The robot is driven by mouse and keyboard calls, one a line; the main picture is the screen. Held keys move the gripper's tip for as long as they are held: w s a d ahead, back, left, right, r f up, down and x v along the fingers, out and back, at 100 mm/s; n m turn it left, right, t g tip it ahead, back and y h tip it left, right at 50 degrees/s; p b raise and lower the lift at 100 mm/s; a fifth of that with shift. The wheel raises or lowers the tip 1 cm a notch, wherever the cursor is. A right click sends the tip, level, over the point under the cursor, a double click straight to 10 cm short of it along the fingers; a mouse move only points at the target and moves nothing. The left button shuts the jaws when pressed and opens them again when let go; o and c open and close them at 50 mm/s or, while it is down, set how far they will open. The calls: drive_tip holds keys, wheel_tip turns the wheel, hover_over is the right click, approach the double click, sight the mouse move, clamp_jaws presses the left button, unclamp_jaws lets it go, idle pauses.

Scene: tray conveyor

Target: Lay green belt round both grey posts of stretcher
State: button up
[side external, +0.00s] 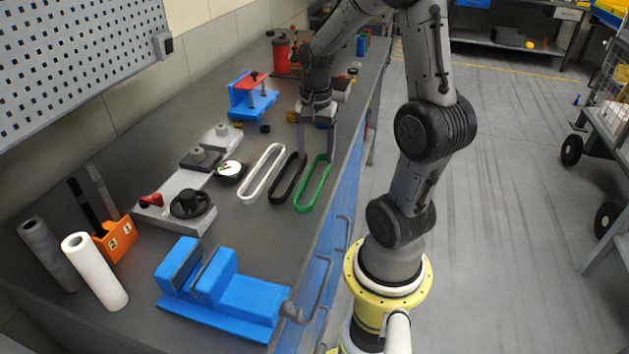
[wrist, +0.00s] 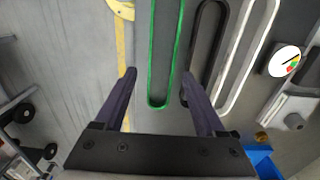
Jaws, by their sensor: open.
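The green belt (side external: 327,183) lies flat on the bench near its front edge, a long closed loop. The stretcher (side external: 172,196) is a grey base with a black knob, a red lever and a round gauge (side external: 230,168). Two short grey posts stand on it, a nearer post (side external: 198,154) and a farther post (side external: 222,130). My gripper (side external: 317,153) is open and points down above the far end of the green belt. In the wrist view the green belt (wrist: 151,60) shows between the spread fingers of my gripper (wrist: 158,75), with nothing held. Finger height is hard to tell.
A black belt (side external: 276,192) and a white belt (side external: 247,187) lie left of the green one. A blue vice (side external: 225,290) stands at the near end, an orange pen holder (side external: 116,240) at left. A blue-and-red fixture (side external: 252,98) stands farther back.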

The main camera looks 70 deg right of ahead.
sight(315, 184)
drive_tip(key=shift+w+f, duration=0.15)
drive_tip(key=shift+f, duration=3.25)
clamp_jaws()
drive_tip(key=shift+r, duration=0.1)
